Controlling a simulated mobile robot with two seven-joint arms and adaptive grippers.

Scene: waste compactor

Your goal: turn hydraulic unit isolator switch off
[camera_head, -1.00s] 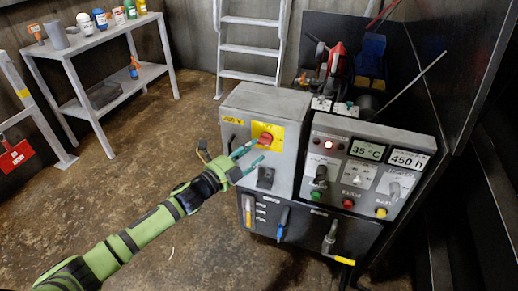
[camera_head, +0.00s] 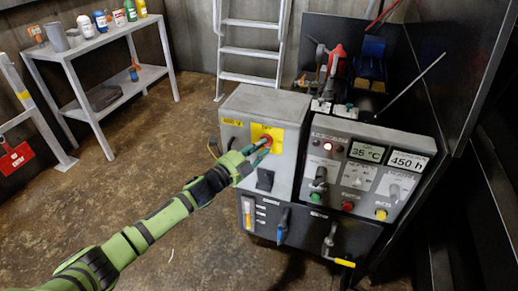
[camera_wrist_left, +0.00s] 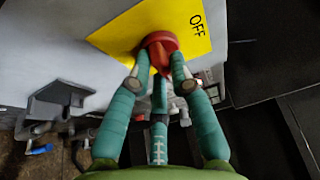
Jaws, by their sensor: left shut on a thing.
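The isolator switch is a red knob (camera_head: 266,139) on a yellow plate (camera_head: 275,130), on the front of a grey cabinet box (camera_head: 260,103). My left gripper (camera_head: 260,147) reaches it from the lower left, its teal fingers shut on the knob. In the left wrist view the knob (camera_wrist_left: 159,44) sits between the fingertips of the gripper (camera_wrist_left: 160,73). The word OFF shows on the yellow plate (camera_wrist_left: 118,36), to the right of the knob. The fingers hide part of the knob; I cannot tell its exact setting. My right gripper is out of view.
A black handle (camera_head: 265,180) sticks out below the switch. To the right is a control panel (camera_head: 368,172) with displays, buttons and levers. A ladder (camera_head: 250,50) stands behind, a shelf table (camera_head: 95,45) at back left. The floor at left is mostly clear.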

